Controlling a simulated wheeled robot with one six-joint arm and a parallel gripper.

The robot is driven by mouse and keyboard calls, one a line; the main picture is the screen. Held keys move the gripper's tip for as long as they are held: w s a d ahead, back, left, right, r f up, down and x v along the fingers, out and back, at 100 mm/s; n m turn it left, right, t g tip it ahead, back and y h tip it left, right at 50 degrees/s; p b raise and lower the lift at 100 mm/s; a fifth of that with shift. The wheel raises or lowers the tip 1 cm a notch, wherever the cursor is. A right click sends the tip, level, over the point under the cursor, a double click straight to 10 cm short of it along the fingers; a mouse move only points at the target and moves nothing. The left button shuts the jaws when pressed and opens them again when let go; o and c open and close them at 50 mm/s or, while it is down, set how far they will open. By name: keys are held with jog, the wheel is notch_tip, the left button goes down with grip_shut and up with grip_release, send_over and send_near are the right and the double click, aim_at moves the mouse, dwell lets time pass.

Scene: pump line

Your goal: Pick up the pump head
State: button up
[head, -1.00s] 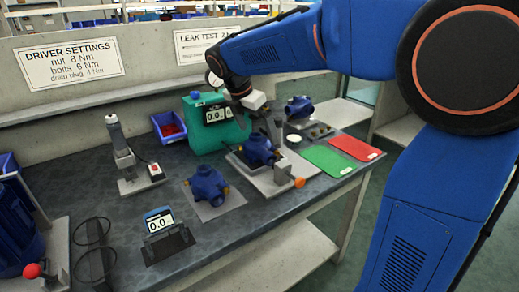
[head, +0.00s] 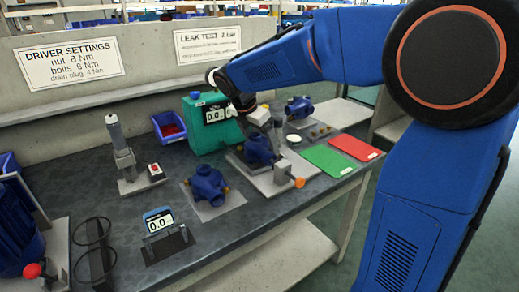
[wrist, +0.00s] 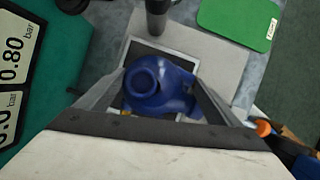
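A blue pump head (head: 258,150) sits on a grey fixture in the head view, below my gripper (head: 266,128). In the wrist view the blue pump head (wrist: 158,88) with its round port lies between the two fingers of my gripper (wrist: 160,78). The fingers are apart, one on each side of it. Whether they touch it I cannot tell. Another blue pump (head: 207,186) rests on a grey plate nearer the front, and a further blue one (head: 299,107) stands behind on the right.
A green leak tester (head: 212,130) stands close on the left of my gripper. A grey clamp post with an orange knob (head: 299,182) is at the fixture's front right. Green (head: 328,160) and red (head: 356,147) mats lie to the right. A blue bin (head: 169,126) stands behind.

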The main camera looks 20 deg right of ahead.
aim_at(261, 141)
jog(key=shift+r, duration=0.1)
notch_tip(261, 141, up, 16)
dwell(1.9)
dwell(0.3)
